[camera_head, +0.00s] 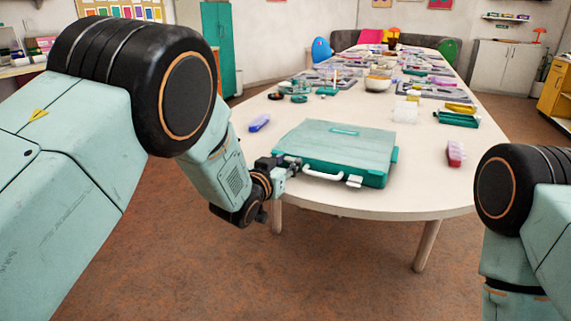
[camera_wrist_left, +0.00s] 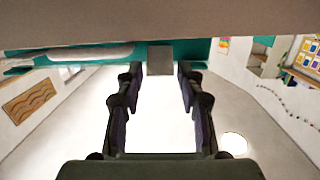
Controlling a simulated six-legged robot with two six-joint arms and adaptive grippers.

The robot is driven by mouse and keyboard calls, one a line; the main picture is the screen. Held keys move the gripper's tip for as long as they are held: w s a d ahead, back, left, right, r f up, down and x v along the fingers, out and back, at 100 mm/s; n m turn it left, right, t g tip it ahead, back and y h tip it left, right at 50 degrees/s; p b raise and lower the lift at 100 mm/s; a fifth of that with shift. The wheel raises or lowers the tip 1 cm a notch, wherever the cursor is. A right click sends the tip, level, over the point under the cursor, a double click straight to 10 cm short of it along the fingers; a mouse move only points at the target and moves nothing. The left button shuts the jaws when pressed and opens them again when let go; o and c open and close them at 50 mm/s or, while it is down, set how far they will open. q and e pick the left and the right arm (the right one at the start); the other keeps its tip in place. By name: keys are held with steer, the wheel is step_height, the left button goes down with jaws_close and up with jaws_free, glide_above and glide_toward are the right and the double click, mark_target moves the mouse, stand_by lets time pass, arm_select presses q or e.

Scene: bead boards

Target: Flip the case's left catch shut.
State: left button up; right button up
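The closed teal case (camera_head: 335,137) lies on the table, its front edge with the white handle (camera_head: 322,175) facing me. The right catch (camera_head: 354,181) shows as a pale tab on that edge. My left gripper (camera_head: 289,163) is at the front edge, left of the handle, and covers the left catch in the head view. In the left wrist view the two fingers (camera_wrist_left: 160,75) are apart, with a grey block, apparently the left catch (camera_wrist_left: 160,59), between their tips. Small gaps show on both sides of it. My right gripper is out of view.
The case stands near the rounded end of the long white table (camera_head: 435,185). A blue object (camera_head: 259,123) lies left of it and a red and pink one (camera_head: 455,153) to the right.

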arm_select(q)
steer(key=shift+o, duration=1.1)
steer(key=v, duration=1.2)
